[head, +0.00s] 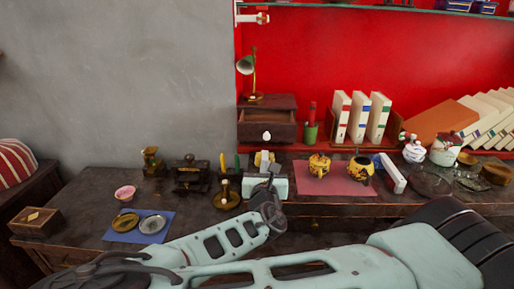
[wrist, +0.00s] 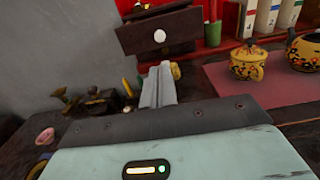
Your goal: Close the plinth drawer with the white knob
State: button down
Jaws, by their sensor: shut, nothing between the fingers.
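The small wooden plinth (head: 278,101) stands at the back against the red wall. Its drawer (head: 285,132) is pulled out, with the dark inside showing above the front panel. The white knob (head: 267,135) sits on that front and also shows in the wrist view (wrist: 159,36), on the drawer front (wrist: 180,33). My gripper (head: 265,160) is in front of and below the drawer in the head view. In the wrist view my gripper (wrist: 157,72) has its fingers together and empty, just below the knob in the picture. A gap shows between fingertips and drawer front.
A brass lamp (head: 254,75) stands on the plinth. A green cup (head: 310,132) and upright books (head: 360,117) are to its right. Painted yellow pots (head: 319,164) stand on a red mat (head: 333,184). Several small brass and dark items crowd the table left of my gripper.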

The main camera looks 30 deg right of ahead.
aim_at(266, 138)
jog(key=p+x, duration=0.4)
jog(key=x, duration=1)
jog(key=shift+r+p, duration=0.2)
jog(key=shift+p, duration=0.1)
jog(key=b+x, duration=0.7)
jog(key=x, duration=0.5)
jog(key=shift+w+d+f, duration=0.1)
jog(key=shift+w, duration=0.2)
jog(key=shift+w+r, duration=0.1)
jog(key=shift+r, duration=0.3)
